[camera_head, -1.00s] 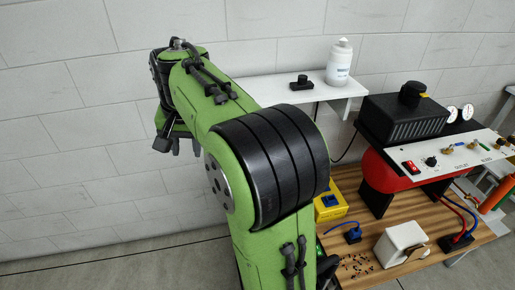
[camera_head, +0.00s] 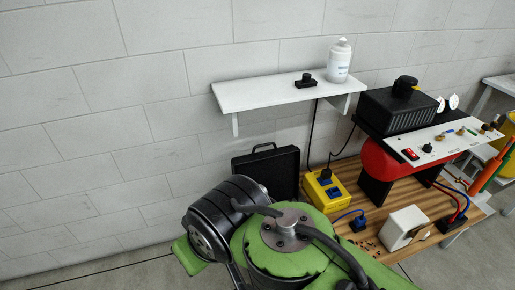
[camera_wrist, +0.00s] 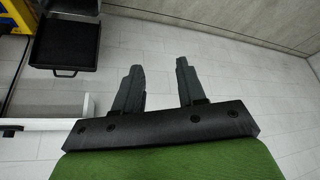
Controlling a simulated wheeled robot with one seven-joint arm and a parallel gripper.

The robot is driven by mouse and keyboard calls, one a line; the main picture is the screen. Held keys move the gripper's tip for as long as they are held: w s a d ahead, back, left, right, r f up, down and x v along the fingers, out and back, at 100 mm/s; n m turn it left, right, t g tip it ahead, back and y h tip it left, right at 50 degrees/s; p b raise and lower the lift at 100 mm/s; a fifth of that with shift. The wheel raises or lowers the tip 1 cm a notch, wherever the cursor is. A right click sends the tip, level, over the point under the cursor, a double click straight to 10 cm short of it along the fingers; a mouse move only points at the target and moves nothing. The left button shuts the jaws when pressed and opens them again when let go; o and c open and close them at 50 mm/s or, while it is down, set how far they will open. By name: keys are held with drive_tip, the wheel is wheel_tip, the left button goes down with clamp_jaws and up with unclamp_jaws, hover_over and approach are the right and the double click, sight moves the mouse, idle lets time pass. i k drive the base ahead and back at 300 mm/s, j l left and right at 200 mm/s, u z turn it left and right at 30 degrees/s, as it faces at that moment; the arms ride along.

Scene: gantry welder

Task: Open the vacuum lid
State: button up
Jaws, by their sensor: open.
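My gripper (camera_wrist: 158,64) shows in the wrist view with its two dark fingers apart and nothing between them. In the head view the fingers are hidden behind my arm. No part is clearly marked as a vacuum lid. A black case with a handle (camera_head: 268,172) stands by the wall in the head view, left of the yellow box, its lower part hidden by my arm. What looks like the same case (camera_wrist: 66,44) is at the upper left of the wrist view, apart from my fingers. Whether it is the vacuum, I cannot tell.
A white wall shelf (camera_head: 245,96) bears a white bottle (camera_head: 339,62) and a small black device. The wooden bench (camera_head: 410,195) at right holds a yellow box (camera_head: 325,190), a black-topped red machine (camera_head: 375,158) and a white box (camera_head: 400,228). The floor at left is clear.

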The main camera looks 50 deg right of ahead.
sight(277, 169)
drive_tip(key=i+j+z, duration=0.4)
drive_tip(key=i+j, duration=0.3)
drive_tip(key=j, duration=0.15)
drive_tip(key=i+z, duration=0.3)
drive_tip(key=i, duration=0.6)
